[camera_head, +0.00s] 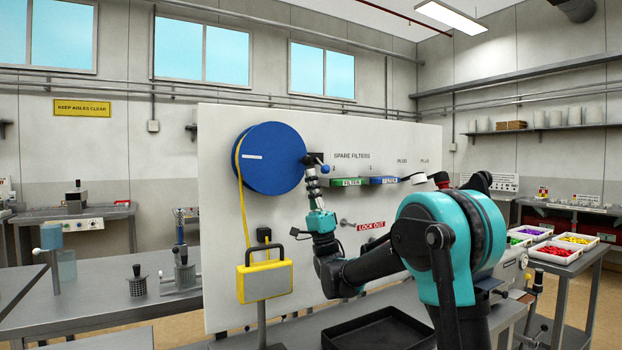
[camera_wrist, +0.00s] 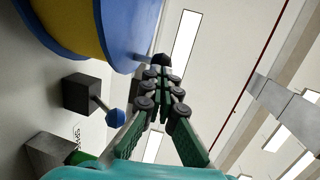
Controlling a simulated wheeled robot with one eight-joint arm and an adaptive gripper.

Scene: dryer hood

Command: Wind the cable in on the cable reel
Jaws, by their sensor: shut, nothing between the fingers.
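The cable reel is a large blue disc (camera_head: 268,160) on the white panel, with a white stripe on its face. Its yellow cable (camera_head: 241,195) runs down the left side towards a yellow-and-grey box (camera_head: 265,280) with a black handle. In the wrist view the reel's blue flange (camera_wrist: 130,30) and yellow winding (camera_wrist: 75,25) fill the upper left. My gripper (camera_head: 311,169) is at the reel's right edge, its fingers (camera_wrist: 162,72) shut and empty. A small dark knob (camera_wrist: 160,59) shows just beyond the fingertips; whether they touch it I cannot tell.
Green (camera_head: 346,182) and blue (camera_head: 384,180) filter boxes sit to the right. A black tray (camera_head: 375,335) lies below.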

